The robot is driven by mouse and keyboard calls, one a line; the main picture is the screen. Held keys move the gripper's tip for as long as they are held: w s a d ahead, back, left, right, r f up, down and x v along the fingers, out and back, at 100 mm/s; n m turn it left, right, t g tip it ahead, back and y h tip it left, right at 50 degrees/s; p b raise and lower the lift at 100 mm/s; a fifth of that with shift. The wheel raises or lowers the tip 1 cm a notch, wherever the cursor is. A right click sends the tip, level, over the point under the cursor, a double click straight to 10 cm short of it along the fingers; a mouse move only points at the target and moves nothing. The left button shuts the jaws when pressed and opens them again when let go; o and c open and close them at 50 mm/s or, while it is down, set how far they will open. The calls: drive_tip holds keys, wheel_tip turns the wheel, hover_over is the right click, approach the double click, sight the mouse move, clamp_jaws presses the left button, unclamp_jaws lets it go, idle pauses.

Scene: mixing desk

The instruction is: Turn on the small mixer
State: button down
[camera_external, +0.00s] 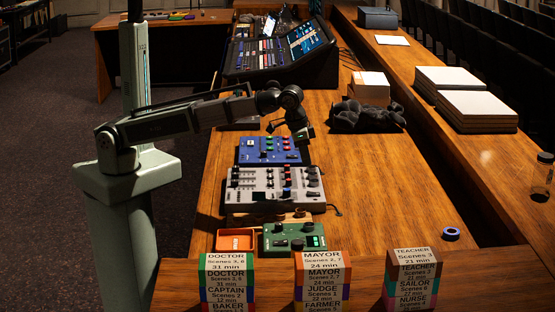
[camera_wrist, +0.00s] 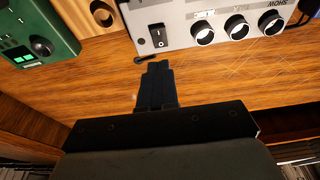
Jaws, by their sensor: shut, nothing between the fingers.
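The small mixer is most likely the grey box (camera_external: 262,195) with rows of coloured knobs, in the middle of the desk. In the wrist view the grey mixer (camera_wrist: 195,18) fills the top, with a black rocker switch (camera_wrist: 158,36) beside three white-ringed knobs. I cannot tell which way the switch is set. My gripper (camera_external: 305,138) is above the desk, behind the grey mixer and by the blue box's right end. In the wrist view my gripper (camera_wrist: 156,66) is shut and empty, its fingertips just below the switch in the picture. Contact is not visible.
A blue box (camera_external: 262,153) stands behind the grey mixer, and a green box (camera_external: 295,242) in front, beside an orange tray (camera_external: 235,240). A large console (camera_external: 290,52) stands farther back. The desk right of the mixer is mostly clear.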

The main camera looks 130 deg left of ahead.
hover_over(309, 193)
drive_tip(key=f, duration=0.7)
drive_tip(key=shift+s+f, duration=0.15)
drive_tip(key=shift+s, duration=0.1)
drive_tip(key=shift+d+f, duration=0.1)
drive_tip(key=shift+f, duration=0.85)
drive_tip(key=shift+s+d+f, duration=0.1)
drive_tip(key=shift+s+f, duration=0.05)
drive_tip(key=shift+f, duration=0.15)
drive_tip(key=shift+w+a+r, duration=0.4)
drive_tip(key=shift+w+a, duration=0.15)
